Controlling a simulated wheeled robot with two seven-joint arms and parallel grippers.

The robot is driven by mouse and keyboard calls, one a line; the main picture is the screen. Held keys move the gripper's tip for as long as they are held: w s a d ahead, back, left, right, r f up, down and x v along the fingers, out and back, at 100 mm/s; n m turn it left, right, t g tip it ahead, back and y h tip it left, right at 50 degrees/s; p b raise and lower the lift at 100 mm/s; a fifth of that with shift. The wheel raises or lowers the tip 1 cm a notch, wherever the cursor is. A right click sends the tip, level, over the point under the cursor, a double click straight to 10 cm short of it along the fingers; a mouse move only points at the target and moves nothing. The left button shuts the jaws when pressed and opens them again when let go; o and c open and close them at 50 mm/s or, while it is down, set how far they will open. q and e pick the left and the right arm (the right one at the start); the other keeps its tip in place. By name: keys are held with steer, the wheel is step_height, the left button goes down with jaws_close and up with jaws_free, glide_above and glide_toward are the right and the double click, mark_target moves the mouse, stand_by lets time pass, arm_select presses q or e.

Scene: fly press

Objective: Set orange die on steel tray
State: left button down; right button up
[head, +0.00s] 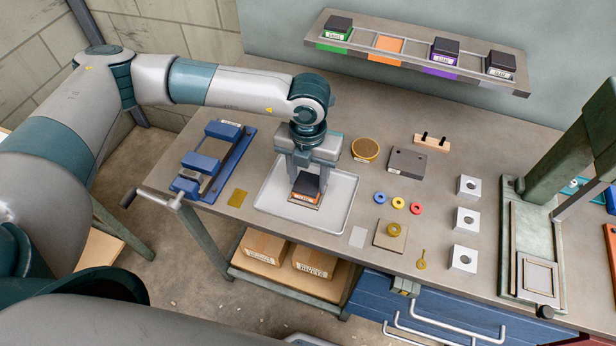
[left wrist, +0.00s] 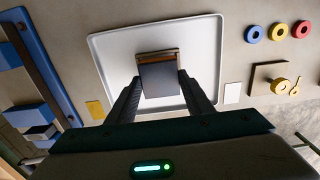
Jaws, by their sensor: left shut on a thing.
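The orange die (head: 306,188) is a dark block with an orange band and a small label at its lower edge. My left gripper (head: 306,176) is shut on it, pointing down over the steel tray (head: 335,213). In the left wrist view the die (left wrist: 159,78) sits between both fingers (left wrist: 160,92), over the tray's bare floor (left wrist: 115,52). The die is at or just above the tray floor; I cannot tell whether it touches. My right gripper is not in view.
A wall shelf (head: 420,60) holds green, purple and white-labelled dies, with an orange marked place empty. A blue vise (head: 212,160) stands left of the tray. Coloured rings (head: 398,203), a dark block (head: 407,163) and pale blocks (head: 466,220) lie to the right, before the press (head: 535,240).

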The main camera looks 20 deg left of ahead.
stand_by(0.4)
arm_select(q)
steer(key=shift+b, duration=0.45)
stand_by(0.4)
stand_by(0.3)
stand_by(0.6)
steer(key=shift+f+b, duration=0.2)
steer(key=shift+b, duration=0.55)
steer(key=shift+f+b, duration=0.3)
steer(key=shift+b, duration=0.3)
stand_by(0.9)
stand_by(0.7)
steer(key=shift+b, duration=0.4)
stand_by(0.6)
